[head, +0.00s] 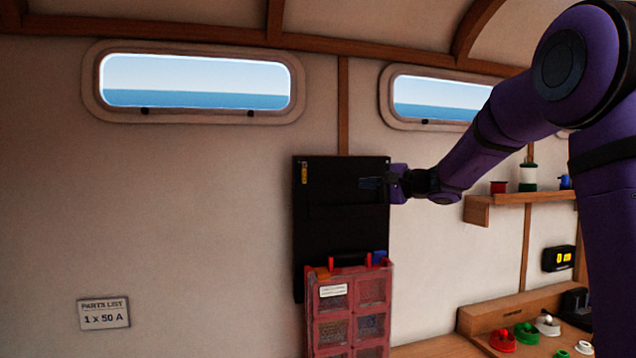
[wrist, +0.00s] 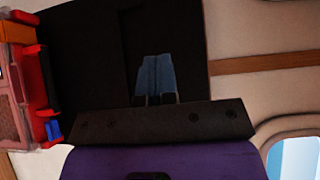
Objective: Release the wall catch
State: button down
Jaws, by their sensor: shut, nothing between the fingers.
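A black wall panel (head: 340,225) hangs between the two windows, with a small yellow label (head: 304,173) at its upper left. A red compartment case (head: 313,325) sits against its lower part. The case top has red upright pieces (head: 331,263), an orange piece (head: 321,273) and a small blue piece (head: 379,257). I cannot tell which part is the wall catch. My gripper (head: 369,183) is in front of the panel's upper right, above the case. In the wrist view its fingers (wrist: 155,78) are together and empty against the dark panel; contact cannot be told.
A wooden shelf (head: 512,198) with spools is at the right. A parts list sign (head: 104,314) is on the bare wall at left.

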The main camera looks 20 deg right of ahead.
aim_at(306, 181)
jog(key=shift+w+d+r, duration=0.1)
jog(key=shift+w+d, duration=0.05)
jog(key=x, duration=1)
jog(key=a, duration=0.4)
jog(key=shift+r, duration=0.1)
dwell(0.4)
